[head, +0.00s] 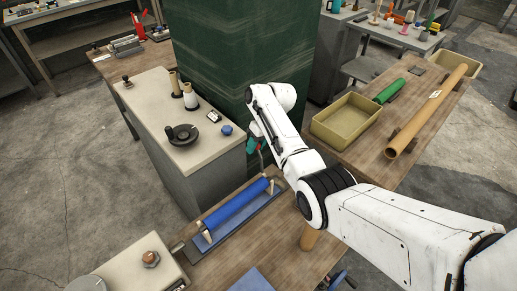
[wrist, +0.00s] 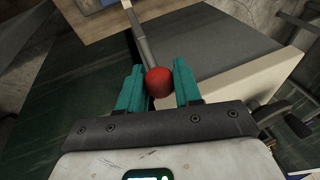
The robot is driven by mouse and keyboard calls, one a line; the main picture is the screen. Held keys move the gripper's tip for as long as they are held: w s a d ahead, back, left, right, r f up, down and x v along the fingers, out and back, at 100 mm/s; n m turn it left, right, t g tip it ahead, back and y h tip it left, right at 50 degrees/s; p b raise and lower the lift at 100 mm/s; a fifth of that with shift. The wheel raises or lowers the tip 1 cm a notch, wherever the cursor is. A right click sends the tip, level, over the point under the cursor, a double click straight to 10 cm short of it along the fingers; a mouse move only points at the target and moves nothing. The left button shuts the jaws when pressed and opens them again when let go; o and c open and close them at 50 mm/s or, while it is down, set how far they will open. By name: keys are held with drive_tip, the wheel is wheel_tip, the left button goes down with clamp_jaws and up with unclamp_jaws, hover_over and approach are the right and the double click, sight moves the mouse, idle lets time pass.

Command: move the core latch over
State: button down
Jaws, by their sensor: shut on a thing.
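A red ball knob (wrist: 158,82) sits at the end of a grey metal lever (wrist: 142,38) in the wrist view; this looks like the core latch. My gripper (wrist: 159,88) has its two teal fingers shut on the knob, one on each side. In the head view my gripper (head: 256,143) is low beside the dark green column, past the right end of the pale counter. The latch is mostly hidden there by my fingers and arm. A blue roll (head: 236,207) lies in a cradle on the wooden table, just nearer than my gripper.
The green column (head: 240,45) stands close behind my gripper. A wooden table at the right holds a yellow tray (head: 318,132), a green roll (head: 390,91) and a cardboard tube (head: 425,112).

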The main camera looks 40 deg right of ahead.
drive_tip(key=shift+w+f, duration=0.1)
drive_tip(key=shift+w, duration=0.45)
drive_tip(key=c, duration=0.8)
unclamp_jaws()
drive_tip(key=v, duration=1)
drive_tip(key=shift+r, duration=0.35)
drive_tip(key=shift+s, duration=0.1)
